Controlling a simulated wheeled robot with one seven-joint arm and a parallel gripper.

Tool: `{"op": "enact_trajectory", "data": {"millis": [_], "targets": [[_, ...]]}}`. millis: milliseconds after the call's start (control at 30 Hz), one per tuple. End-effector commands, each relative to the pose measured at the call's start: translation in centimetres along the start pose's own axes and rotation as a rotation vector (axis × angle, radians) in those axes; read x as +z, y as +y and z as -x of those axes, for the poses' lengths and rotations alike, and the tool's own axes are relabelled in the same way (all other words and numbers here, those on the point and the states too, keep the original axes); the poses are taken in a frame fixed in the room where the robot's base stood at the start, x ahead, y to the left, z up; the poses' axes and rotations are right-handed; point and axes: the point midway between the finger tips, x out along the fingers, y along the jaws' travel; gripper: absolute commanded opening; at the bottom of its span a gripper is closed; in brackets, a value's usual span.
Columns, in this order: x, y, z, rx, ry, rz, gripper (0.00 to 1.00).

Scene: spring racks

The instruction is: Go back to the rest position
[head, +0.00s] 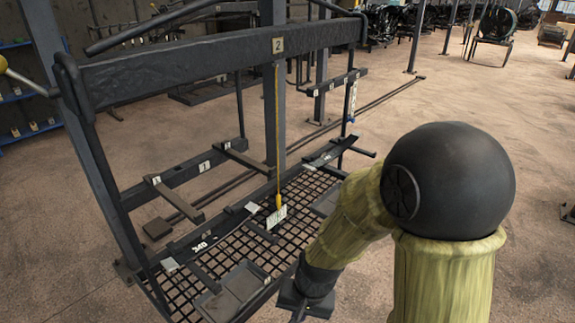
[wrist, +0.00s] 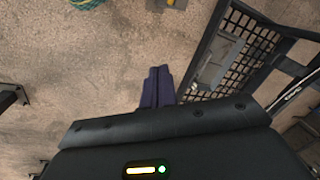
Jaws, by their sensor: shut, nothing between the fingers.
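My gripper (wrist: 158,72) shows in the wrist view as two dark blue fingers pressed together, with nothing between them. It points at bare floor just left of the rack's mesh shelf and touches nothing that I can see. In the head view my arm in yellow-green sleeves reaches down to the front right of the rack (head: 215,60). The gripper's fingers are hard to make out there, near the bottom edge.
The rack has a mesh shelf (head: 296,210) with a flat tray (head: 238,291) on it. A yellow cord (head: 277,120) hangs from its top beam beside a "2" label. A grey post stands behind. Brown floor (head: 480,100) is open to the right.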

Motion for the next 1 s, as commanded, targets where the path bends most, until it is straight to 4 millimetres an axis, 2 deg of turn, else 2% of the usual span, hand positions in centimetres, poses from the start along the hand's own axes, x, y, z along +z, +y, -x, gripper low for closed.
{"op": "enact_trajectory", "data": {"millis": [33, 100, 200, 300, 433, 1000], "targets": [[-0.8, 1.8, 2.7, 0.019, 0.044, 0.027, 0.0], [-1.5, 4.2, 5.3, 0.051, 0.092, 0.072, 0.0], [-1.8, 7.5, 8.6, 0.099, 0.145, 0.129, 0.0], [-1.8, 9.8, 10.8, 0.137, 0.178, 0.168, 0.0], [-1.6, 11.1, 11.7, 0.159, 0.19, 0.193, 0.0], [-1.6, 11.1, 11.6, 0.159, 0.19, 0.193, 0.0]]}}
